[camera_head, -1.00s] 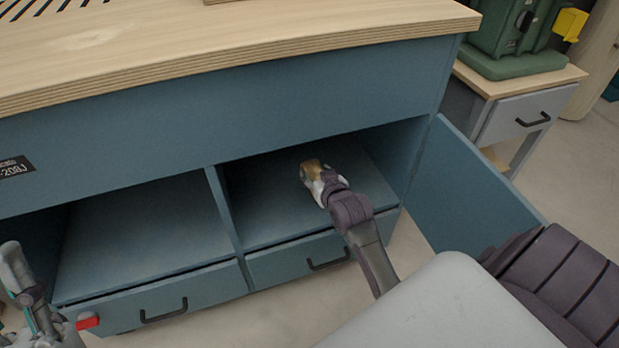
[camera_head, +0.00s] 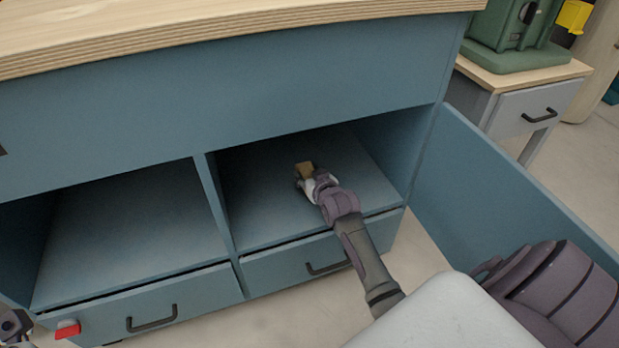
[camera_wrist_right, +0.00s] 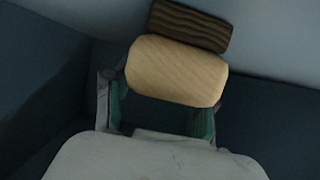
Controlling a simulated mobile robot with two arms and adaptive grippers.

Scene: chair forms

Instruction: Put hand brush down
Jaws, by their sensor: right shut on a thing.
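The hand brush (camera_head: 305,168) shows as a small tan block at the end of my right arm in the head view, inside the right compartment of the blue cabinet. In the right wrist view, its pale wooden body (camera_wrist_right: 176,70) sits between the green-lined fingers, with a dark wavy part (camera_wrist_right: 190,24) beyond it. My right gripper (camera_head: 307,181) is shut on the brush, low over the compartment floor (camera_head: 265,205). I cannot tell whether the brush touches that floor. My left gripper (camera_head: 14,326) is only partly visible at the lower left edge.
The left compartment (camera_head: 130,225) is empty. A divider (camera_head: 217,205) stands left of my right gripper. An open blue door (camera_head: 510,185) stands to the right of my arm. Drawers with black handles (camera_head: 152,318) lie below. A wooden top (camera_head: 220,28) overhangs above.

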